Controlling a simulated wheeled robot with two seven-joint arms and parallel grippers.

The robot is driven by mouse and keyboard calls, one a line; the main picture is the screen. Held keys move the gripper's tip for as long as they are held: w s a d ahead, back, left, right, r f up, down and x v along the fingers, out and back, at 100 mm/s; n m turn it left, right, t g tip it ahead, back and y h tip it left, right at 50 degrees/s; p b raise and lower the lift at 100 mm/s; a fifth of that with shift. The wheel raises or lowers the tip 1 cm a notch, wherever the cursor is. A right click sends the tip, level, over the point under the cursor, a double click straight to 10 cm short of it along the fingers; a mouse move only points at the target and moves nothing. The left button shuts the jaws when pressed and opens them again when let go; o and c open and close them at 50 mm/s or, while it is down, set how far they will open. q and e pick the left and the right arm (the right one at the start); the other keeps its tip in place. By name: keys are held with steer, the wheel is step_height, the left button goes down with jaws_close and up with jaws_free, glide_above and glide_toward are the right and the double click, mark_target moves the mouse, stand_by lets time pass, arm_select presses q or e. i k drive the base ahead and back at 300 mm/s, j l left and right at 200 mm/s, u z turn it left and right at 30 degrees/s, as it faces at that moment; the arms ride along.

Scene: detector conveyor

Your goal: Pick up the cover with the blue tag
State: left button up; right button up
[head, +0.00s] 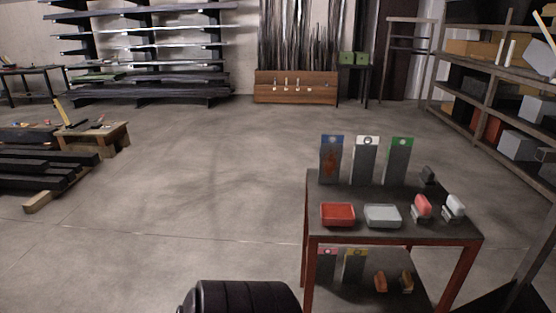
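An upright panel with a blue tag (331,158) on top stands at the back left of the small table (402,229); it appears to be the cover with the blue tag. Its face is dark with an orange-brown patch. Beside it on the right stand a similar panel with a white tag (365,160) and one with a green tag (398,160). Neither gripper shows in the head view.
A red tray (337,214) and a grey tray (382,216) sit at the table's front. Red (422,206) and white (455,206) small items stand right of them. More tagged panels are on the lower shelf. Open floor (200,180) lies left.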

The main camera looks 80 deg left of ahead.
mark_target(331, 152)
steer(key=u, duration=2.1)
steer(key=i+l+u, duration=0.15)
steer(key=i+l, duration=0.2)
steer(key=i+l+u, duration=0.15)
steer(key=i+l, duration=0.15)
steer(key=l, duration=0.15)
steer(key=i+l+u, duration=0.1)
steer(key=i+l, duration=0.2)
steer(key=l, duration=0.15)
